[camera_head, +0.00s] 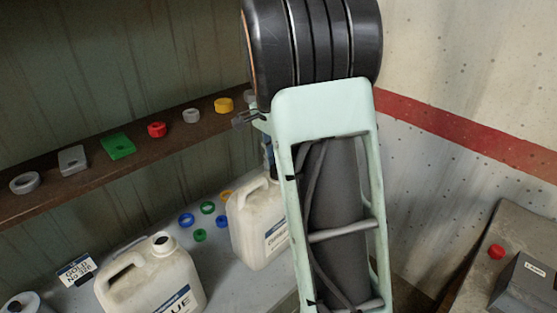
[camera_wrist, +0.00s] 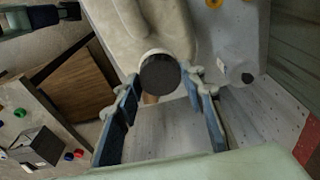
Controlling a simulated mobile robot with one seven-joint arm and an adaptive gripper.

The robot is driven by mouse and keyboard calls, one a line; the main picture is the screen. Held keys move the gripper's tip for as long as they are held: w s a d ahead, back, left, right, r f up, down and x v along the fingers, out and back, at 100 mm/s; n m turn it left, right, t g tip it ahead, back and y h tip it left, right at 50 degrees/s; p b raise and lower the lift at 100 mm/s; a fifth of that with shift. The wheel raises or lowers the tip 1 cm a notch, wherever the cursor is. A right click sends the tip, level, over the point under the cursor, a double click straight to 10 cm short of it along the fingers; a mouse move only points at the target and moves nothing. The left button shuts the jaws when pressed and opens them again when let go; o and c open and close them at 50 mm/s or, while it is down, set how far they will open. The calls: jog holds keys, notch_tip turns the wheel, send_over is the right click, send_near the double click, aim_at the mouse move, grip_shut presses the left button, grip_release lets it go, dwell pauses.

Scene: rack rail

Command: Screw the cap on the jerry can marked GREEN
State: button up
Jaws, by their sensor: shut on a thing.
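The jerry can (camera_head: 262,230) whose label seems to read GREEN, partly cut off by my arm, stands on the lower surface in the head view. Its pale body and handle (camera_wrist: 132,22) fill the top middle of the wrist view. My gripper (camera_wrist: 164,84) has its blue fingers on either side of a dark round cap (camera_wrist: 160,74), at the can's pale neck (camera_wrist: 155,52). The fingers are shut on the cap. It looks level over the neck; whether its thread has caught cannot be told. In the head view my arm hides the cap and most of the gripper.
A jerry can marked BLUE (camera_head: 152,285) stands open at the front left. Blue and green rings (camera_head: 207,207) lie behind it. A shelf (camera_head: 60,195) above holds several coloured caps. A grey box (camera_head: 525,285) with a red knob sits far right.

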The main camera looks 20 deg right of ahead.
jog(key=m, duration=0.3)
jog(key=shift+p, duration=0.4)
jog(key=o, duration=0.9)
